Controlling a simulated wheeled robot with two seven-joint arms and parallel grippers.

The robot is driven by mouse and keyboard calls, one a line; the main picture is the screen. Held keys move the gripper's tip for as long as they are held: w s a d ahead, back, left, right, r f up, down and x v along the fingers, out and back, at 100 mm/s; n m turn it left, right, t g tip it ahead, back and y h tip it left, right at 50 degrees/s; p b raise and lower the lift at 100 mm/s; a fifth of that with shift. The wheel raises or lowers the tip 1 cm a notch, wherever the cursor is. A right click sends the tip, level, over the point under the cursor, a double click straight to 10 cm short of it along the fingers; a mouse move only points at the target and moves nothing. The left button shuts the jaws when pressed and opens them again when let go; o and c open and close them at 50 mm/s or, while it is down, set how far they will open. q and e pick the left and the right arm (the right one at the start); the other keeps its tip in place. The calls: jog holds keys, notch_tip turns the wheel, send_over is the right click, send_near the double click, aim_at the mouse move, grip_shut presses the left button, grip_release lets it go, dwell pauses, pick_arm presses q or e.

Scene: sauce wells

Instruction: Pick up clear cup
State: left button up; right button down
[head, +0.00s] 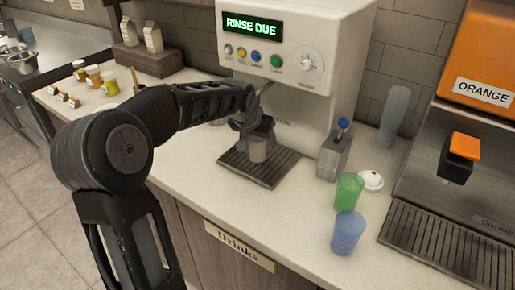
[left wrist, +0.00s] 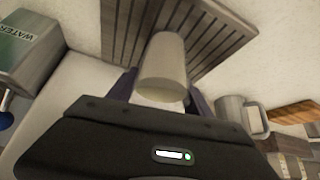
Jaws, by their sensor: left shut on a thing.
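The clear cup (head: 258,149) is over the drip tray (head: 262,180) of the white drinks machine, below its spout. My left gripper (head: 256,131) reaches in from the left and is shut on the cup. In the left wrist view the pale, see-through cup (left wrist: 163,68) stands between the two fingers of my left gripper (left wrist: 161,88), with the slatted tray behind it. I cannot tell if its base touches the tray. My right gripper is in neither view.
A metal container with a blue top (head: 334,152), green cup (head: 348,191), blue cup (head: 347,233) and white lid (head: 371,180) stand right of the tray. The orange dispenser (head: 492,60) is farther right.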

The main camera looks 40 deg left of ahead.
pick_arm(q)
jog(key=c, duration=0.6)
jog(key=shift+o, duration=0.2)
jog(key=shift+r, duration=0.1)
jog(key=shift+r+b, duration=0.2)
jog(key=shift+b, duration=0.1)
jog(key=s+d+b, duration=0.1)
jog(key=s, duration=0.5)
jog(key=s+d+b, duration=0.1)
jog(key=s, duration=0.4)
jog(key=s+d+b, duration=0.1)
jog(key=s, duration=0.5)
jog(key=shift+s+d, duration=0.3)
jog(key=shift+d, duration=0.1)
